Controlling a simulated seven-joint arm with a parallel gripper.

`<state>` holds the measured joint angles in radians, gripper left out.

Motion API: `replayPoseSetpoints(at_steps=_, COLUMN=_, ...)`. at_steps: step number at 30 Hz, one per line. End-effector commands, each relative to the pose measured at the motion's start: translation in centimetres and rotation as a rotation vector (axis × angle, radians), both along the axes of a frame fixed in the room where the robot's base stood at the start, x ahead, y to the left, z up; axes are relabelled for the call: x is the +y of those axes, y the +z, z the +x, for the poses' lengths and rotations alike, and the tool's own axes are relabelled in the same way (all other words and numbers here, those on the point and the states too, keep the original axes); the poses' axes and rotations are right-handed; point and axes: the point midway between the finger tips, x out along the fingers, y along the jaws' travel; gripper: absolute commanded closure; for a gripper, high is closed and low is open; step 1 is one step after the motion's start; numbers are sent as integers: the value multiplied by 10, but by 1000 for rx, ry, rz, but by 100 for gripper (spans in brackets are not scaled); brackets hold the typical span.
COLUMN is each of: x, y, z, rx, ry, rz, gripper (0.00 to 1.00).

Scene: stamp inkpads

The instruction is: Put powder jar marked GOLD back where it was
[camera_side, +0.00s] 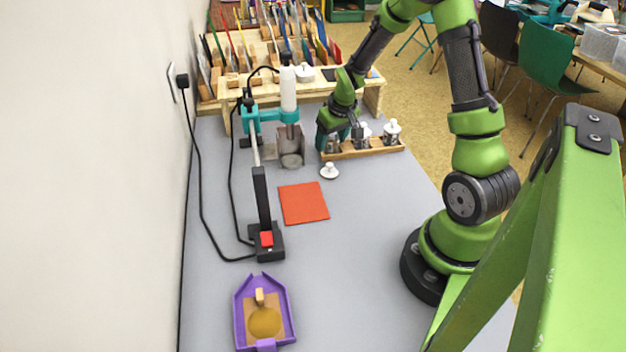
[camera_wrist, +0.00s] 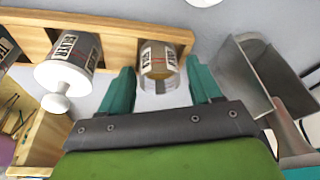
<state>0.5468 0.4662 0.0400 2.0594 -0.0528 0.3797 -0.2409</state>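The powder jar marked GOLD (camera_wrist: 158,62) is a clear jar without a lid, its label upside down in the wrist view. It stands at the end slot of the wooden rack (camera_wrist: 120,48); whether it is fully seated is hard to tell. My gripper (camera_wrist: 162,92) has its two teal fingers on either side of the jar, with a gap visible at each side. In the side view my gripper (camera_side: 343,138) is low over the left end of the rack (camera_side: 370,153) and partly hides the jar. A white lid (camera_side: 329,171) lies on the table in front of the rack.
A lidded jar marked SILVER (camera_wrist: 70,62) stands beside the gold jar, and another lidded jar (camera_side: 392,131) is at the rack's right end. A metal scoop-like holder (camera_wrist: 262,75) is close by. An orange mat (camera_side: 304,203) and purple tray (camera_side: 285,300) lie nearer.

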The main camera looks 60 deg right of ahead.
Motion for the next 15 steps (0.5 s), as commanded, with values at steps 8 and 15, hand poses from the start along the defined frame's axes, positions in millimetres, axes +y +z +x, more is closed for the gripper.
replayPoseSetpoints(at_steps=8, x=0, y=1, z=0, rx=0, ry=0, rz=0, gripper=32)
replayPoseSetpoints(at_steps=15, x=1, y=24, z=-4, rx=-5, ry=2, rz=-4, gripper=32)
